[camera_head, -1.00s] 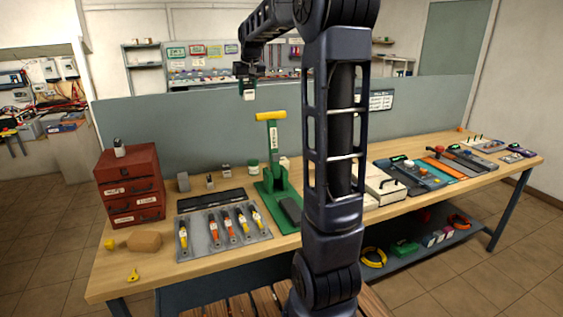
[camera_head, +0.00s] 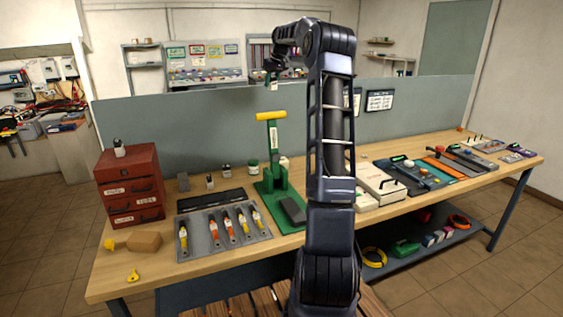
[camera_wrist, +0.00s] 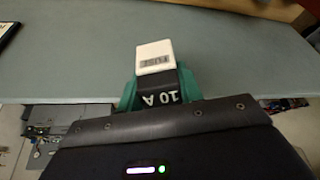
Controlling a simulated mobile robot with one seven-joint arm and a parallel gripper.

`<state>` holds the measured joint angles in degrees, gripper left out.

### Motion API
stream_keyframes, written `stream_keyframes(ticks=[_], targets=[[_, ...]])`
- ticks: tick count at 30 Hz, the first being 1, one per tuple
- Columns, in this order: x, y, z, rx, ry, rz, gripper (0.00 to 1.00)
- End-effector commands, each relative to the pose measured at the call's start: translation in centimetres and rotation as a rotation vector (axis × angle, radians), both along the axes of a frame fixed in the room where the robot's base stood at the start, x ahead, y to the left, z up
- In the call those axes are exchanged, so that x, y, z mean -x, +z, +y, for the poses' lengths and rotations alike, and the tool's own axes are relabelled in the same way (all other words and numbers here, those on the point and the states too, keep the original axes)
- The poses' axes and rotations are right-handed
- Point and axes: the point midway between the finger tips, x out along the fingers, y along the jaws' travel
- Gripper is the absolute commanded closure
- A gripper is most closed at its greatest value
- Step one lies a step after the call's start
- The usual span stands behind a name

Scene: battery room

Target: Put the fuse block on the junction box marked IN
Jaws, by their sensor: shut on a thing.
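My gripper (camera_head: 272,76) is raised above the green press, in front of the grey partition's top edge. In the wrist view its green fingers (camera_wrist: 128,97) are shut on the fuse block (camera_wrist: 155,55), a white and black block lettered "FUSE" and "10 A". In the head view the fuse block (camera_head: 273,86) is a small pale piece below the gripper, clear of the bench. I cannot make out a junction box marked IN; my arm hides part of the bench's middle.
The wooden bench (camera_head: 150,262) holds a red drawer cabinet (camera_head: 131,188), a tool tray (camera_head: 205,248), a green press with yellow handle (camera_head: 270,118), and a pale box (camera_head: 378,184) right of my arm. The grey partition (camera_head: 180,130) stands behind. Several flat panels lie at the right.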

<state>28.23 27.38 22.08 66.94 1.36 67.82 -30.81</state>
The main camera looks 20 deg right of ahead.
Motion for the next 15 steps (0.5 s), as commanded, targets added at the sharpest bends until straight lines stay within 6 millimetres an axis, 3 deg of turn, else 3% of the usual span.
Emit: stream_keyframes(ticks=[15], targets=[[-2.0,-0.6,-5.4,-0.001,0.037,0.0,0.88]])
